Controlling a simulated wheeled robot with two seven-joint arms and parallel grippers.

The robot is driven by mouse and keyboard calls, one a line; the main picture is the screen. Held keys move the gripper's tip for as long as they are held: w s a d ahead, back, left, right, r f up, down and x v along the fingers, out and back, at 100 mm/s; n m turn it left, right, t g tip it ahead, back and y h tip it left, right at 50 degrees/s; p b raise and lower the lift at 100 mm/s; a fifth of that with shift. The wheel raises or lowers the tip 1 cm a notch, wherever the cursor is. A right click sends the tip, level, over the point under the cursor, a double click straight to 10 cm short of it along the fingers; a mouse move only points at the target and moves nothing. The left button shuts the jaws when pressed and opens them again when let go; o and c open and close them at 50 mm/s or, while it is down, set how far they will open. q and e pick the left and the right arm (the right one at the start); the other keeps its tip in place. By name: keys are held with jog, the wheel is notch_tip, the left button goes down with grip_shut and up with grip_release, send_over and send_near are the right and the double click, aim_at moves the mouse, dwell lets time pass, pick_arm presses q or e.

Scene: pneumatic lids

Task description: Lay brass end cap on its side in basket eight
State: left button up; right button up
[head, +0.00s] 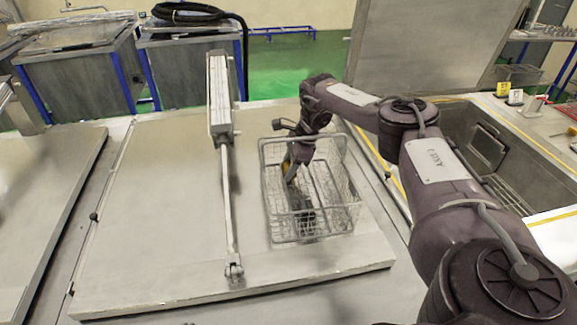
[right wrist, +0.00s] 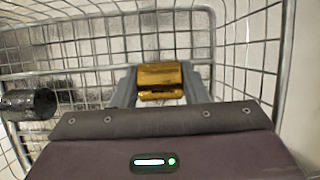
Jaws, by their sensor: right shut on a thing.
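The brass end cap (right wrist: 160,82) is a small gold-coloured piece between the fingers of my right gripper (right wrist: 160,88) in the right wrist view. The gripper is shut on it. In the head view my right gripper (head: 290,176) reaches down inside the wire basket (head: 340,218), near its left side, and a bit of the brass cap shows there. The basket's wire walls surround the gripper in the right wrist view. I cannot tell whether the cap touches the basket floor. No basket number is readable. My left gripper is not in view.
A dark cylindrical part (head: 305,215) lies in the basket near its front; it also shows at the left in the right wrist view (right wrist: 28,104). The basket stands on a large flat lid (head: 160,225). A pneumatic cylinder (head: 219,95) with its rod stands left of the basket.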

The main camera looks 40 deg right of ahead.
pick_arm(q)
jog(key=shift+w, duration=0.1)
pick_arm(e)
jog(key=o, duration=0.9)
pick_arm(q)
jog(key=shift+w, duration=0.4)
pick_arm(e)
jog(key=o, duration=0.4)
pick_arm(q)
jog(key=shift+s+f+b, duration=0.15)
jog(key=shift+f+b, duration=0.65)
pick_arm(e)
jog(key=shift+v, duration=6.05)
